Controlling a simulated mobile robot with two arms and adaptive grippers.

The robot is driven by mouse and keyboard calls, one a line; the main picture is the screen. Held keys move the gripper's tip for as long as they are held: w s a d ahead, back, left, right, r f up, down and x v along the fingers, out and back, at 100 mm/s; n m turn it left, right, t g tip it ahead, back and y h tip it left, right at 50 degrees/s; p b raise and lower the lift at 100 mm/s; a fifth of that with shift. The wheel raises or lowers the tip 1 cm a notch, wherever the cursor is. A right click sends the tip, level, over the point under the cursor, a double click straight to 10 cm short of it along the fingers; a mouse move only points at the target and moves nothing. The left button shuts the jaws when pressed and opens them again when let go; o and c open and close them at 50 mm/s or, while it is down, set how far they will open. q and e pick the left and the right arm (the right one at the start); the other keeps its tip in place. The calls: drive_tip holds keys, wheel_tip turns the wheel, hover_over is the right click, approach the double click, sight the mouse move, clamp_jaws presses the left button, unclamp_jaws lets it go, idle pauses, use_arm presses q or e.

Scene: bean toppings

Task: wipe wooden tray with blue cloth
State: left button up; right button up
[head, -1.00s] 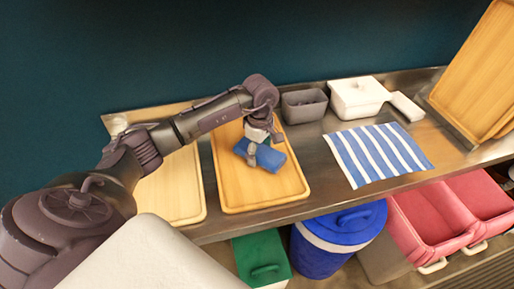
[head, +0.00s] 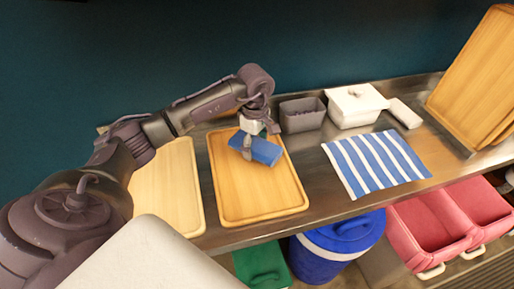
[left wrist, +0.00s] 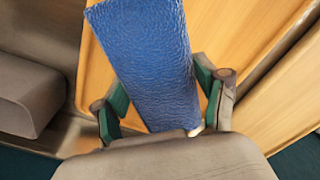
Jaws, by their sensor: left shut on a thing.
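My left gripper (head: 249,146) is shut on a blue cloth (head: 265,152), which looks like a thick folded block. The cloth is over the back half of a wooden tray (head: 262,195), the middle board on the counter. I cannot tell whether it touches the tray's surface. In the left wrist view the cloth (left wrist: 150,60) sits between the two green-padded fingers (left wrist: 165,98), with the wooden tray (left wrist: 225,40) behind it. The gripper and cloth hide part of the tray's back. My right gripper is not in view.
A second, paler wooden tray (head: 170,190) lies to the left. A grey bin (head: 302,114), a white lidded pot (head: 355,104) and a striped blue-white cloth (head: 377,162) are to the right. Wooden boards (head: 475,75) lean at the far right. Coolers and pink bins stand below the counter.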

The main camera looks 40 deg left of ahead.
use_arm(q)
drive_tip(key=shift+a+r, duration=0.1)
drive_tip(key=shift+r, duration=0.5)
drive_tip(key=shift+w+r+p, duration=0.15)
drive_tip(key=shift+r+p, duration=0.5)
drive_tip(key=shift+r, duration=0.55)
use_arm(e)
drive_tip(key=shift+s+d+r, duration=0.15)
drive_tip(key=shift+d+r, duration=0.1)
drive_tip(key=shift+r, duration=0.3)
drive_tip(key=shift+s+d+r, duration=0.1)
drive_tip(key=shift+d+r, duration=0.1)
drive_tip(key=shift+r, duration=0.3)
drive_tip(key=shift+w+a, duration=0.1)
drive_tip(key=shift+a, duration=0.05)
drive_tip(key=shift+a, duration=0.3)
